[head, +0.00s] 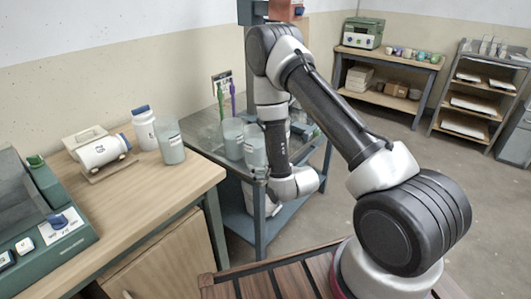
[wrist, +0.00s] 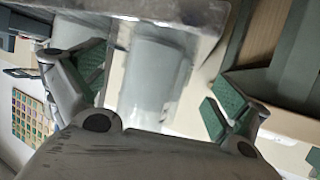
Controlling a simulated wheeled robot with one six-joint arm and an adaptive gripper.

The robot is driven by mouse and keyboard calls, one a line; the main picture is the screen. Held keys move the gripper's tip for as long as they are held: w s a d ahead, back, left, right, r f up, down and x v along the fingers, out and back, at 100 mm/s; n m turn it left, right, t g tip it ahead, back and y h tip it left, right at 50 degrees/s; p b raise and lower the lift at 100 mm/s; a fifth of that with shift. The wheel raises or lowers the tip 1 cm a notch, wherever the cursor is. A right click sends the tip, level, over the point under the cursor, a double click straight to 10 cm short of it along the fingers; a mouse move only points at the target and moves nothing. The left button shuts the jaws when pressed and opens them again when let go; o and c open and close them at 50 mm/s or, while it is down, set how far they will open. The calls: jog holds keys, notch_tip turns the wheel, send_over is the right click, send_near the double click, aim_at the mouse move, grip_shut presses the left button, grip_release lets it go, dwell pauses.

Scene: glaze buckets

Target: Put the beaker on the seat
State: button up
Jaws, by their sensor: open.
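Two greyish translucent beakers, one on the left (head: 233,140) and one on the right (head: 254,148), stand on the metal-topped table in the head view. Another beaker (head: 170,142) with grey contents stands on the wooden bench. In the wrist view my gripper (wrist: 150,85) is open, its green pads wide apart. A pale cylindrical beaker (wrist: 152,70) shows between and beyond the fingers, with no pad touching it. In the head view my fingers are mostly hidden by my wrist. A slatted brown surface (head: 255,286) lies at the bottom; I cannot tell whether it is the seat.
The wooden bench (head: 150,188) carries a white jar (head: 143,128), a jar lying on its side (head: 103,151) and a green machine (head: 35,225). Purple and green upright tools stand behind the beakers.

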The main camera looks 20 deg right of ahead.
aim_at(260, 139)
jog(key=r+t, duration=0.1)
jog(key=r, duration=0.1)
jog(key=w+r+t, duration=0.1)
jog(key=r, duration=0.2)
jog(key=r+t, duration=0.2)
jog(key=r, duration=0.1)
jog(key=shift+w+r+y, duration=0.25)
jog(key=shift+w+y, duration=0.1)
jog(key=shift+y, duration=0.05)
jog(key=shift+w+r, duration=0.3)
jog(key=x, duration=0.7)
jog(key=shift+w+r, duration=0.1)
jog(key=shift+r, duration=0.2)
jog(key=c, duration=2.2)
